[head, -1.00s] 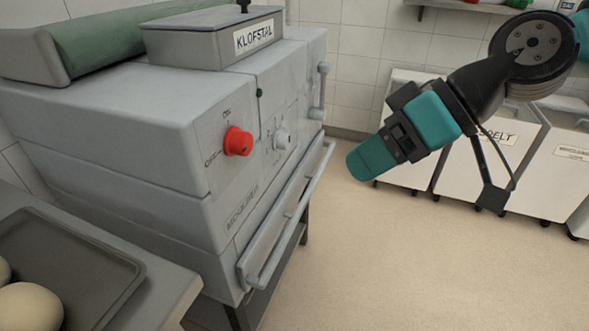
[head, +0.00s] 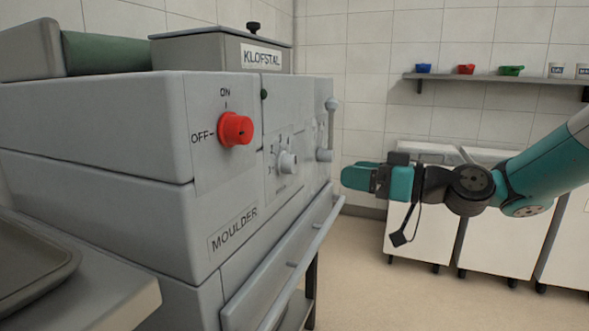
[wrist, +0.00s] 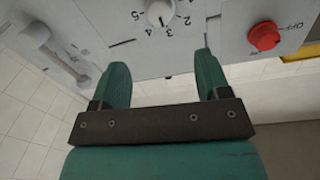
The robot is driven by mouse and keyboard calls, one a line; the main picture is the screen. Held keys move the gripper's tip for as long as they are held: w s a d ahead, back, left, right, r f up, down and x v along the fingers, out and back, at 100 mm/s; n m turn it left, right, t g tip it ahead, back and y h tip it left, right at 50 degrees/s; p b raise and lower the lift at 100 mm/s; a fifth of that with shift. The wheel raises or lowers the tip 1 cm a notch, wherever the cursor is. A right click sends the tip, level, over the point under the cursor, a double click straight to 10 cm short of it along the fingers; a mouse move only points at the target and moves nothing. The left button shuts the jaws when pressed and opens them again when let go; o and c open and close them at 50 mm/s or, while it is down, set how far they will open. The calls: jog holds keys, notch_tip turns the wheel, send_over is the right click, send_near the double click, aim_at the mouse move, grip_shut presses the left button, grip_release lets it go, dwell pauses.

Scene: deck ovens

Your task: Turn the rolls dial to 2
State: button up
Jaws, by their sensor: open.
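The white numbered dial (head: 287,162) is on the front of the grey moulder, right of the red on/off knob (head: 236,129). In the wrist view the dial (wrist: 161,12) is at the top, upside down, with figures 2 to 5 readable around it. The red knob (wrist: 264,36) shows at upper right there.
A long handrail (head: 290,262) runs along the machine's lower front. A lever (head: 329,128) stands at its far end. At the left is a counter with a dark tray (head: 38,262). White bins (head: 420,222) and a wall shelf (head: 490,80) stand behind my arm.

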aim_at(295, 165)
jog(key=x, duration=1.3)
jog(key=c, duration=0.9)
